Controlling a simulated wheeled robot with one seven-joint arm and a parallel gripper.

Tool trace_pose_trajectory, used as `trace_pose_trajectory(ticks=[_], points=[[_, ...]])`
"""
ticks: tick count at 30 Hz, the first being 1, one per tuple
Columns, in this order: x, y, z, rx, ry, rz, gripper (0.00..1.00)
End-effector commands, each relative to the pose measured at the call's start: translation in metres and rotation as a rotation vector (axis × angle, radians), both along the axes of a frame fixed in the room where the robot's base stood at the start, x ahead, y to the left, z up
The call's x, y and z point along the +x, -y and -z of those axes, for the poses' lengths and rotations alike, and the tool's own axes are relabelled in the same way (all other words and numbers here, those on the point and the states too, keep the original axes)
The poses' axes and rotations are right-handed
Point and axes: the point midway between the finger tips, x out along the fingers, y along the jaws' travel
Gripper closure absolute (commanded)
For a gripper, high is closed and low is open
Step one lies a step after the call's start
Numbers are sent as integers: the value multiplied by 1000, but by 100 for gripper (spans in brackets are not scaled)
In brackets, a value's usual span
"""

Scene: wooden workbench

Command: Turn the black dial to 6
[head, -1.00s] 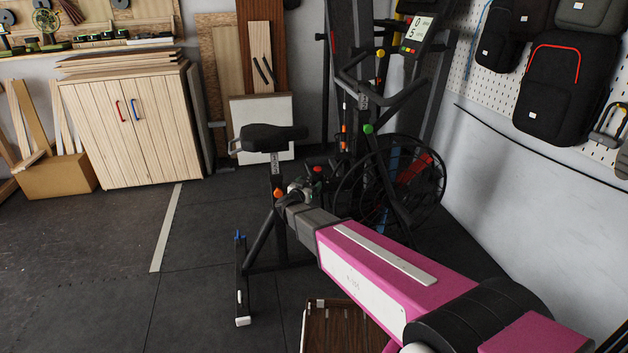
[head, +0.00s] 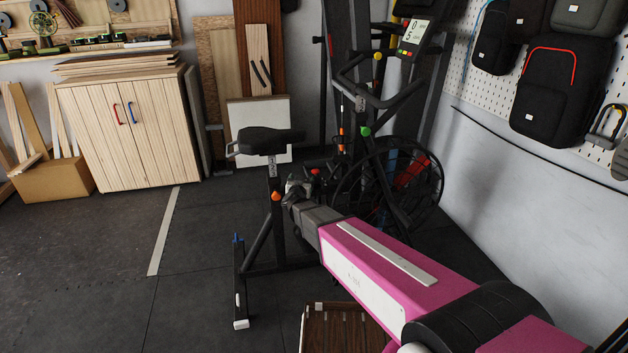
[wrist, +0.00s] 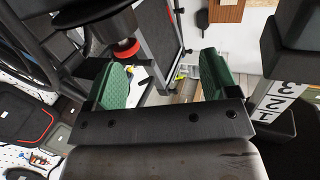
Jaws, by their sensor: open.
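The exercise bike (head: 262,240) stands in the middle of the head view. A black flared part with a red end (wrist: 128,48) shows at the upper left of the wrist view, close to one finger; I cannot tell whether it is the black dial. No dial numbers are readable. My gripper (wrist: 163,76) is open, with two green-padded fingers apart and nothing between them. In the head view my gripper (head: 298,186) is small, between the seat post and the red knob (head: 315,172), partly hidden by my wrist.
The bike seat (head: 270,141) and its numbered post (wrist: 275,101) are close beside my gripper. The handlebar (head: 385,100) and flywheel (head: 430,190) lie beyond. A slatted wooden thing (head: 318,330) is below my arm. Floor at left is clear before the cabinet (head: 125,135).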

Motion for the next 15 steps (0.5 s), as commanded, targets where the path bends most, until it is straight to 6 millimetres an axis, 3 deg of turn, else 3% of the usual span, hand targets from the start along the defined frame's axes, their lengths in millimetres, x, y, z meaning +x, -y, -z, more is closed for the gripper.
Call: trace_pose_trajectory(ticks=[5, 15], points=[[8, 1, -10, 14, -82, -204, 20], [-1, 16, -4, -1, -346, -453, 20]])
